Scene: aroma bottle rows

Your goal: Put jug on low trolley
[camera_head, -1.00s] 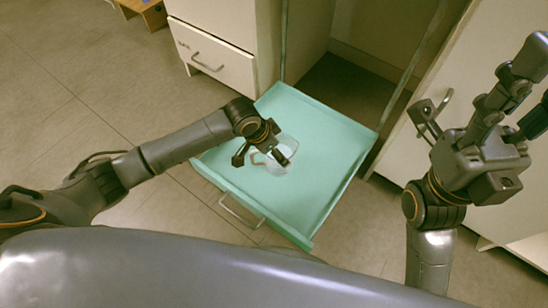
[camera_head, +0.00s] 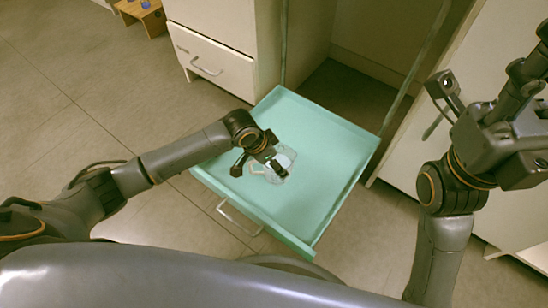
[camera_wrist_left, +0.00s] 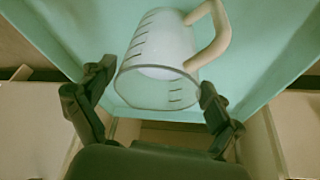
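The jug (camera_head: 277,168) is clear with measuring marks and a pale handle, and sits in the teal open drawer (camera_head: 330,140). In the left wrist view the jug (camera_wrist_left: 165,50) shows its rim toward the camera and its handle at upper right. My left gripper (camera_head: 260,163) is over the jug. Its fingers (camera_wrist_left: 158,85) are apart on either side of the rim; whether they touch it, I cannot tell. My right gripper (camera_head: 490,126) is up at the right, with its fingers apart and empty. A low wooden piece (camera_head: 145,14), possibly the low trolley, is cut off at the top left.
A white cabinet (camera_head: 215,60) with a handled drawer stands behind the teal drawer. A white door (camera_head: 410,150) is near my right arm. A small blue item (camera_head: 145,4) is on the wooden piece. Floor (camera_head: 90,90) at the left is clear.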

